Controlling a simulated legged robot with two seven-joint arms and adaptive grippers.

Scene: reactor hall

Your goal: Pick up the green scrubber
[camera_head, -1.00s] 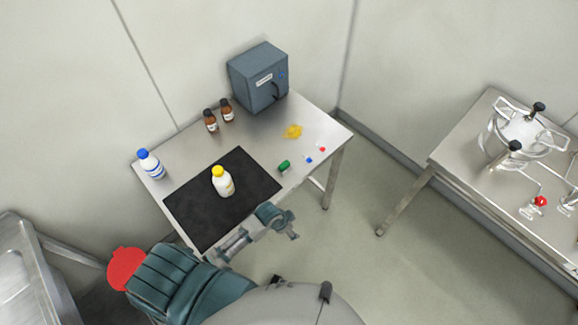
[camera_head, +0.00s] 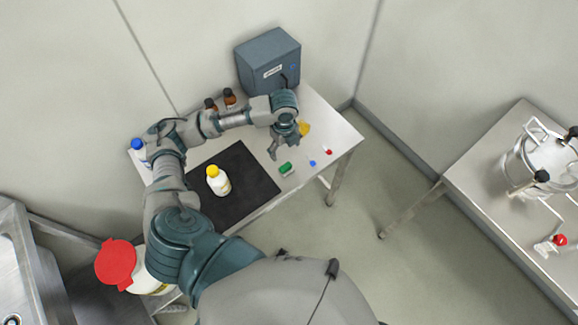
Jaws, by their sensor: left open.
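The green scrubber (camera_head: 286,169) is a small green block lying on the steel table (camera_head: 334,133), just right of the black mat (camera_head: 257,184). My left arm reaches in over the table's left side. My left gripper (camera_head: 286,150) is open and empty, with its fingers hanging above the table a little behind the scrubber. I cannot tell its exact height. The scrubber is in full view. My right gripper is not in view.
A white bottle with a yellow cap (camera_head: 217,180) stands on the mat. A yellow item (camera_head: 304,128) lies partly behind my gripper. Small blue (camera_head: 312,163) and red (camera_head: 328,152) pieces lie to the right. A grey-blue box (camera_head: 268,62) and brown bottles (camera_head: 229,97) stand behind.

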